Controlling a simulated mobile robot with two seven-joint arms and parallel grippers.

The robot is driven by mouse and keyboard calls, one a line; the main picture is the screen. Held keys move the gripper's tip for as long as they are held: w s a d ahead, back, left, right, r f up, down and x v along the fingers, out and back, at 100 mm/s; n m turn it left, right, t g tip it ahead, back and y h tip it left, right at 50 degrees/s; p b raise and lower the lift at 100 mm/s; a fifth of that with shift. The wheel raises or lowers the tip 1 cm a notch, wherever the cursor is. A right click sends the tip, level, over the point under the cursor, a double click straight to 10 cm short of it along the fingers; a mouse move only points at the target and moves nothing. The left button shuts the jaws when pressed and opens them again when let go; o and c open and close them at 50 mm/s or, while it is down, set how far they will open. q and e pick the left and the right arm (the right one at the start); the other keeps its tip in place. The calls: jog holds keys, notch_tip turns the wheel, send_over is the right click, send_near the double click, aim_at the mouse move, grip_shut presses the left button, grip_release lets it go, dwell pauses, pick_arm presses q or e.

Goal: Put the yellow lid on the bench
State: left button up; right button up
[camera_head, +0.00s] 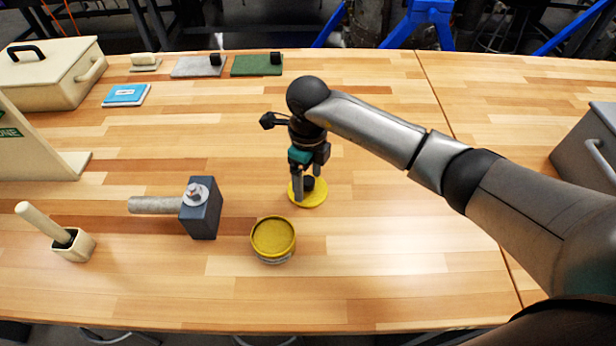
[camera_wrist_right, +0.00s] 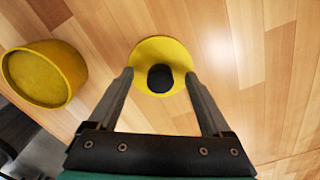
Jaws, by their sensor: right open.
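The yellow lid (camera_head: 318,198) is a flat disc with a black knob. It lies on the wooden bench (camera_head: 370,255), just behind and to the right of the yellow tub (camera_head: 273,238). My right gripper (camera_head: 303,190) is open, pointing down over the lid, with its fingers on either side of the knob. In the right wrist view the lid (camera_wrist_right: 160,50) and its knob show between the open fingertips (camera_wrist_right: 162,82), and the tub (camera_wrist_right: 45,72) is at the left. I cannot tell whether the fingers touch the lid. My left gripper is not in view.
A dark block with a grey cylinder (camera_head: 201,208) lies left of the tub. A small cream pot with a handle (camera_head: 74,246) stands farther left. Cream box (camera_head: 50,75), green plate (camera_head: 257,64) and blue booklet (camera_head: 125,95) are at the back. A grey case (camera_head: 585,150) stands at the right. The front middle is clear.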

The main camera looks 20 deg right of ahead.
aim_at(308, 180)
jog(key=shift+r+p, duration=2.55)
jog(key=shift+r, duration=0.95)
jog(key=shift+f, duration=0.1)
